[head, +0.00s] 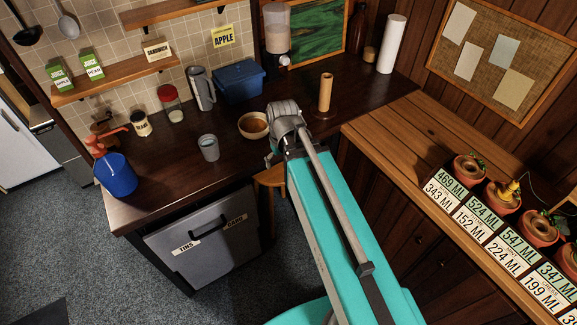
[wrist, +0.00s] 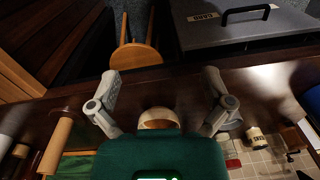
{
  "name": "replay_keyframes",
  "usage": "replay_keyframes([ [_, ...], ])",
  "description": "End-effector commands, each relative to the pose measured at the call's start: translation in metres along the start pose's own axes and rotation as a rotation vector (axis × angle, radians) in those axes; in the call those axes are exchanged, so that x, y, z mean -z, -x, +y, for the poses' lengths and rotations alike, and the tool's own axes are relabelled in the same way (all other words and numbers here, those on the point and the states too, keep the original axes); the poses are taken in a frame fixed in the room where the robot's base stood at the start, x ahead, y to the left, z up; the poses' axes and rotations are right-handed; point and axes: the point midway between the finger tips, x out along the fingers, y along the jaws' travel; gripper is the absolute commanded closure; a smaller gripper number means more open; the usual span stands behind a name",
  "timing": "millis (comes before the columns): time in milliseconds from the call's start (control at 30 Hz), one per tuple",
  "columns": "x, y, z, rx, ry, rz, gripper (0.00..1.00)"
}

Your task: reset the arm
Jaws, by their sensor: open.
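My arm reaches from the bottom of the head view up over the dark counter, with my gripper (head: 274,152) at its far end, partly hidden by the wrist. In the wrist view my gripper (wrist: 161,88) has its two grey fingers spread wide with nothing between the tips. A tan bowl (head: 253,126) with brown contents stands on the counter just left of my wrist. In the wrist view the bowl (wrist: 157,117) shows between the fingers, partly covered by the gripper body. I cannot tell the exact height of the gripper above the counter.
Potted plants (head: 470,168) and volume labels line the right-hand wooden bench.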

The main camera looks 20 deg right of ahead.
Motion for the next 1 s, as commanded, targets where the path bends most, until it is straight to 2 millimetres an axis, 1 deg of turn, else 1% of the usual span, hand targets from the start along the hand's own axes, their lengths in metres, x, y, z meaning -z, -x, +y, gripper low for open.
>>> replay_keyframes([
  [33,-0.014,0.0,0.003,-0.012,-0.045,-0.004,0.0],
  [100,-0.022,0.0,0.007,-0.024,-0.098,-0.009,0.0],
  [167,-0.026,0.001,0.01,-0.032,-0.127,-0.011,0.0],
  [567,-0.028,0.001,0.012,-0.037,-0.148,-0.013,0.0],
  [667,-0.028,-0.004,0.012,-0.037,-0.148,-0.012,0.0],
  [767,-0.028,-0.014,0.012,-0.037,-0.147,-0.012,0.0],
  [1000,-0.028,-0.042,0.013,-0.037,-0.146,-0.012,0.0],
])
